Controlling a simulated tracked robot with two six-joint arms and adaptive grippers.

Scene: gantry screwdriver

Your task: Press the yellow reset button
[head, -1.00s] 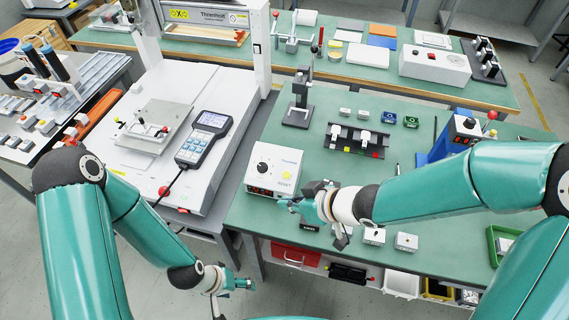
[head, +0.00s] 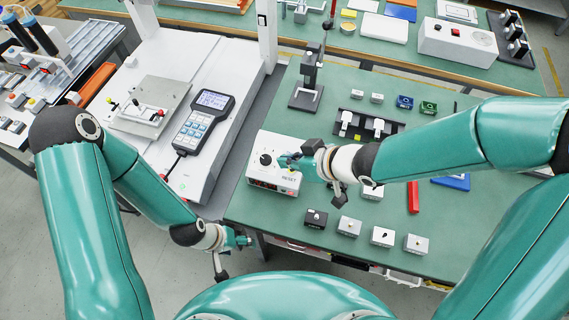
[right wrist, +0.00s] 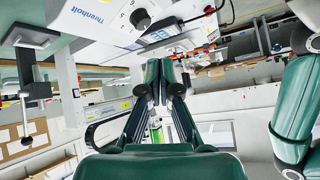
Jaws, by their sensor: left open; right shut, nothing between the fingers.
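The white control box (head: 272,145) stands at the table's front left, with a black knob (head: 265,159), a RESET label and a red display on its front. The yellow reset button does not show now; my right gripper covers that part of the box. My right gripper (head: 286,162) is shut and empty, its tips over the box's top panel beside the knob. I cannot tell whether it touches. My left gripper (head: 246,240) is open and empty, off the table's front edge.
A white machine bed with a handheld pendant (head: 203,118) lies left of the box. A black stand (head: 307,92) and a black rack (head: 366,125) are behind. Several small switch blocks (head: 349,226) and a red bar (head: 413,197) are on the table to the right.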

